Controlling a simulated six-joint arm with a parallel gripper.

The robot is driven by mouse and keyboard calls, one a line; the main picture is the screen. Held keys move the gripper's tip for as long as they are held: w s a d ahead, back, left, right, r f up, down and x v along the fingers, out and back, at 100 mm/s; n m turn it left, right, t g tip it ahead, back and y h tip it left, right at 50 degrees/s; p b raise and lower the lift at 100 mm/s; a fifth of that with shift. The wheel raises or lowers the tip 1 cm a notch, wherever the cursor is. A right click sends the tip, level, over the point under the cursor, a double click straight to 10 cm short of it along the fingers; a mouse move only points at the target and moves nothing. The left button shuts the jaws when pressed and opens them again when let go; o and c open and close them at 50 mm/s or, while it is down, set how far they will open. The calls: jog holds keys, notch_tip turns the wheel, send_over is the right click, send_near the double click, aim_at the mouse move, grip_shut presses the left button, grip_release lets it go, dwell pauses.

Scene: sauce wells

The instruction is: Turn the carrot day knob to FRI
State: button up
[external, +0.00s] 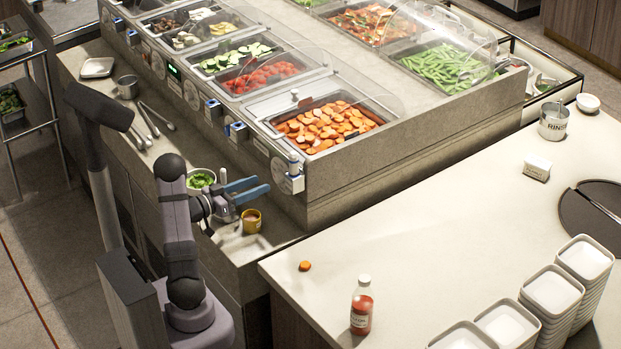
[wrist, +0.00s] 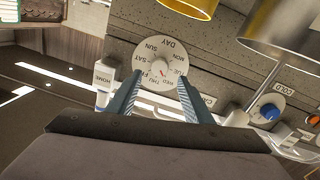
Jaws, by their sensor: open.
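The carrot day knob (wrist: 157,52) is a round pale dial lettered with days in the wrist view, appearing upside down. A small red mark shows low on it, near WED and THU; its exact setting cannot be read. In the external view the knob (external: 281,180) sits on the front panel below the carrot slices (external: 322,128). My gripper (wrist: 161,84) is open, its two blue fingers reaching toward the dial's lower part with nothing between them. In the external view my gripper (external: 262,187) is just left of the knob; contact cannot be told.
In the wrist view, a white HOME block (wrist: 103,84) stands left of the fingers and a blue COLD knob (wrist: 269,111) is at right. A yellow cup (external: 252,220) and a bowl of greens (external: 200,180) are close to my gripper. The right counter (external: 430,230) has free room.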

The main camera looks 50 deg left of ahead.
aim_at(275, 178)
jog(key=shift+w+d+p, duration=0.15)
jog(key=shift+w+p, duration=0.3)
jog(key=shift+w, duration=2.55)
jog(key=c, duration=1.1)
jog(key=shift+o, duration=0.2)
